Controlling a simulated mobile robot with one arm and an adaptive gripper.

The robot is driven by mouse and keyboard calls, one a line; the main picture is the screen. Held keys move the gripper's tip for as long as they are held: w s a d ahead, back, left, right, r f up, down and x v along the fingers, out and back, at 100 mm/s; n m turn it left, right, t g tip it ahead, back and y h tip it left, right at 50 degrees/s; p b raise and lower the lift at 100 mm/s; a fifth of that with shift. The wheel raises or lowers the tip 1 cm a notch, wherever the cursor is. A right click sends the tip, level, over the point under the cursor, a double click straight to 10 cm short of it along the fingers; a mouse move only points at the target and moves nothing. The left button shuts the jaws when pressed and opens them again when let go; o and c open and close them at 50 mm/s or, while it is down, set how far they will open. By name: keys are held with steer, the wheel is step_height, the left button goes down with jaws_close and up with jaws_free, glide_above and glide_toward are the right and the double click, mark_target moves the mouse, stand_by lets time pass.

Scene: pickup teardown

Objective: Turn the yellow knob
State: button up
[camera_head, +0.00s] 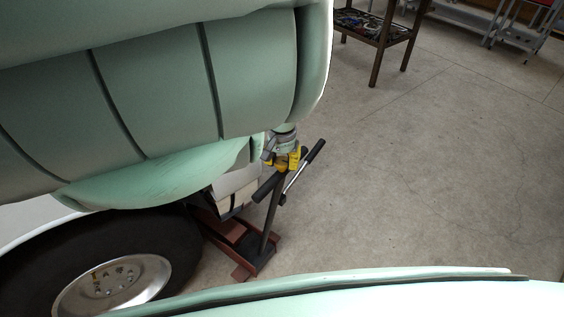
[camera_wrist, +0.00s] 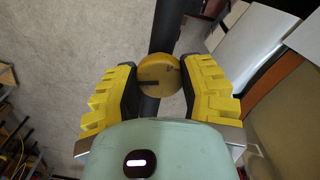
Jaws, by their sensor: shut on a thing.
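The round yellow knob (camera_wrist: 159,76) sits on a dark pole in the wrist view, between the two yellow-padded fingers of my gripper (camera_wrist: 158,80). Both dark fingertips press against its sides, so my gripper is shut on it. In the head view my gripper (camera_head: 287,160) is at the top of the jack handle (camera_head: 272,210), in front of the truck body. The knob is hard to tell apart from the yellow finger pads there.
The dark T-handle of the jack (camera_head: 316,151) sticks out beside my gripper. The red jack base (camera_head: 243,250) stands on the floor next to the truck wheel (camera_head: 115,280). A tool cart (camera_head: 381,38) stands at the back. Concrete floor to the right is clear.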

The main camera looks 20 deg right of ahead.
mark_target(281, 160)
steer(key=shift+m, duration=1)
steer(key=o, duration=1.2)
steer(key=shift+o, duration=0.2)
step_height(281, 160, up, 6)
steer(key=shift+w, duration=0.15)
steer(key=shift+r, duration=0.75)
steer(key=shift+s, duration=0.2)
